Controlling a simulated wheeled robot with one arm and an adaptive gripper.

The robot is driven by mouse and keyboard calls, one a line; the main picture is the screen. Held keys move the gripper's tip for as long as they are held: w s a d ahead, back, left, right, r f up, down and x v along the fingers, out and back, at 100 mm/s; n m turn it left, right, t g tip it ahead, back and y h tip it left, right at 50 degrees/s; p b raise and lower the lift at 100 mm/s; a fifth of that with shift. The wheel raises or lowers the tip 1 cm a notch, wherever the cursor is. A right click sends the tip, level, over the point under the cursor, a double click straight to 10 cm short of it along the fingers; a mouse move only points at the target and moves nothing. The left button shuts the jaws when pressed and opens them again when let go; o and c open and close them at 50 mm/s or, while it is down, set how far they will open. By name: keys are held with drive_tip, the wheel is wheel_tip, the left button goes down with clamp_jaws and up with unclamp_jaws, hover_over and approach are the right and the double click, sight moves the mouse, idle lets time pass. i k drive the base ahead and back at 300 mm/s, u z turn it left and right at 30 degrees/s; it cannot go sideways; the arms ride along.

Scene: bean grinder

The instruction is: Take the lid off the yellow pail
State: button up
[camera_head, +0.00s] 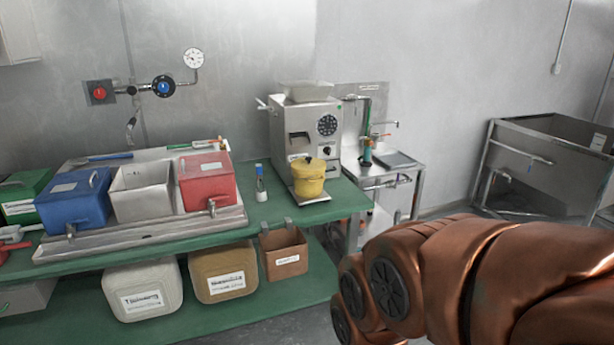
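The yellow pail (309,184) stands upright on the metal base of the grinder, near the right end of the green bench. Its yellow lid (309,164) is on top, with a small raised knob. My copper-coloured arm fills the lower right of the view, to the right of the pail and well apart from it in the picture. My gripper is not in view.
The grinder (312,120) rises right behind the pail. A small bottle (261,186) stands to its left, beside a red bin (207,180), an open white bin and a blue bin (73,200). A brown bin (285,254) is below the bench edge.

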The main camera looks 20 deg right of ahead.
sight(308, 164)
drive_tip(key=z, duration=1.55)
drive_tip(key=i, duration=2.35)
drive_tip(key=u, duration=3.4)
